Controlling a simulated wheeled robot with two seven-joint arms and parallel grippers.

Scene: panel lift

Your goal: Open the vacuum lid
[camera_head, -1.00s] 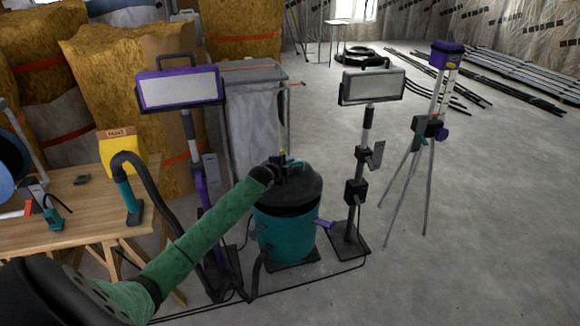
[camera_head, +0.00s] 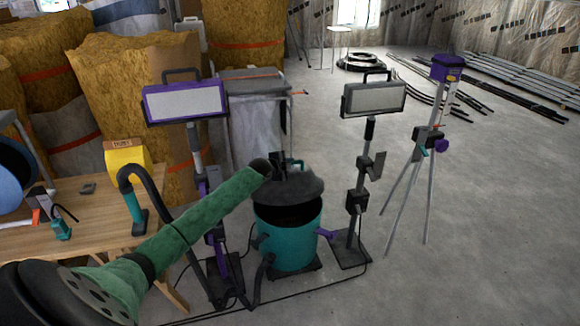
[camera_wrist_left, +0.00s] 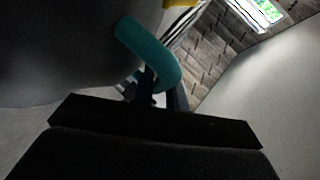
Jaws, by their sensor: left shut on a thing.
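The vacuum is a teal drum (camera_head: 288,243) on the floor, with a dark grey domed lid (camera_head: 297,187). The lid is tilted up above the rim, and the drum's dark inside shows below it. My left gripper (camera_head: 284,163) is at the top of the lid, shut on the teal lid handle. The left wrist view shows the teal handle (camera_wrist_left: 150,52) close up against the grey lid (camera_wrist_left: 65,45); the fingertips are mostly hidden there. My right gripper is in neither view.
A purple-framed work light (camera_head: 186,102) stands left of the vacuum, and a dark-framed one (camera_head: 374,100) stands to its right. A tripod (camera_head: 429,140) is farther right. A wooden workbench (camera_head: 95,195) is at left. A cable crosses the floor in front of the drum.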

